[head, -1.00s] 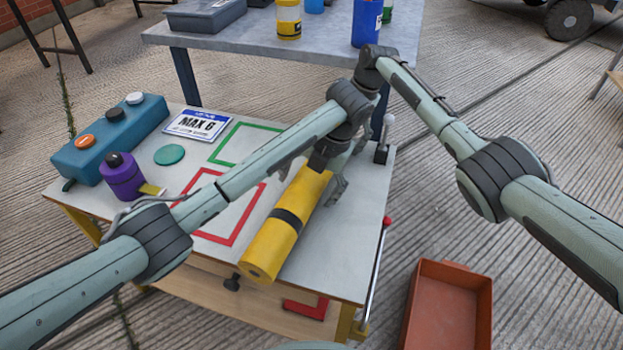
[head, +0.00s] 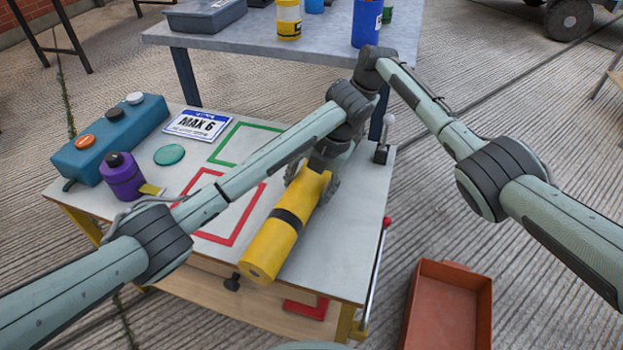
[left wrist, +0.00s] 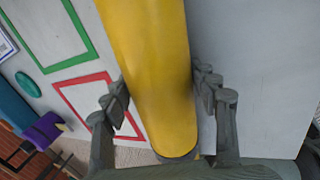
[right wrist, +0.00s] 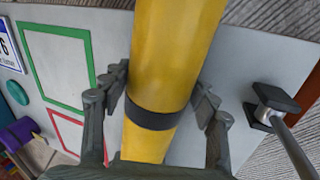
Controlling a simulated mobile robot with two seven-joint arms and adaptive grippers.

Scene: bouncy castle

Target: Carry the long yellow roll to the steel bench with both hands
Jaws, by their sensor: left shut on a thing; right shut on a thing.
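The long yellow roll (head: 268,244) with a black band lies along the right side of the white-topped cart (head: 347,250). I cannot tell whether it is lifted at all. My right gripper (right wrist: 160,95) is shut on the roll near a black band in the right wrist view. In the head view it is hidden behind my left arm. The steel bench (head: 225,42) stands behind the cart.
On the cart are a teal box (head: 108,137), a purple canister (head: 122,178), a MAX 6 sign (head: 197,124) and a lever (head: 384,142). The bench holds a grey bin (head: 205,14), a yellow can (head: 288,20) and a blue can (head: 366,24). An orange crate (head: 420,310) stands at front right.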

